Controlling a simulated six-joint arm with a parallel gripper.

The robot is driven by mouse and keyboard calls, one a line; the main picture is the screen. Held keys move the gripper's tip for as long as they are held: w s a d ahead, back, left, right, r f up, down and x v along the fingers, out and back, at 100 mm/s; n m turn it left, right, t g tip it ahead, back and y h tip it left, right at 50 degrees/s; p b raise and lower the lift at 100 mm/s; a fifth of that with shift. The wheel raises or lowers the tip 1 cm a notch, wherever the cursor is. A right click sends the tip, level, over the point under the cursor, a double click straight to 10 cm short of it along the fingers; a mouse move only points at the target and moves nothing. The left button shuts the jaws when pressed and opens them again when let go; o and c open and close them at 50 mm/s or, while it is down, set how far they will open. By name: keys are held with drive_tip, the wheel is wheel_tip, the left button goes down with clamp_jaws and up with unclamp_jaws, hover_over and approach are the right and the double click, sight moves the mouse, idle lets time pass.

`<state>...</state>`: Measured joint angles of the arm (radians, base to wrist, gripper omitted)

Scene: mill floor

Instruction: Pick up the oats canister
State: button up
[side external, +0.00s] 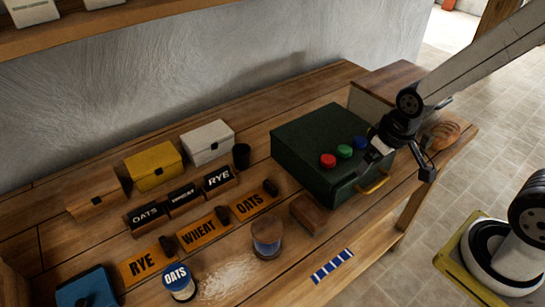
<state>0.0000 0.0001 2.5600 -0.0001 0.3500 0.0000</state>
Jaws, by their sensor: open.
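The oats canister (179,283) is a small, short, round container with a blue top marked OATS in white and a pale lower part. It stands upright near the front edge of the bench (130,210), at the lower left of the side external view. My gripper (402,165) is far to its right, by the right front of the green box (310,145). The gripper is open, with nothing seen between its fingers, and is well apart from the canister. The gripper partly hides the box's right side.
A brown-and-blue jar (267,239) and spilled pale grain (228,278) lie right of the canister. An orange RYE plate (146,262) is behind it and a blue box (86,288) left. A wooden block (310,213) and striped strip (332,266) lie farther right.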

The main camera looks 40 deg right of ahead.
drive_tip(key=shift+a, duration=0.1)
drive_tip(key=m+g+y, duration=0.2)
drive_tip(key=m+y, duration=1.1)
drive_tip(key=m, duration=0.5)
approach(184, 269)
drive_tip(key=f+x, duration=0.1)
drive_tip(key=x, duration=0.2)
drive_tip(key=shift+s+a+r+m+t+y, duration=0.1)
drive_tip(key=shift+a+m+t+y, duration=0.2)
drive_tip(key=shift+a+m, duration=0.2)
drive_tip(key=shift+x, duration=1.25)
drive_tip(key=shift+a, duration=0.1)
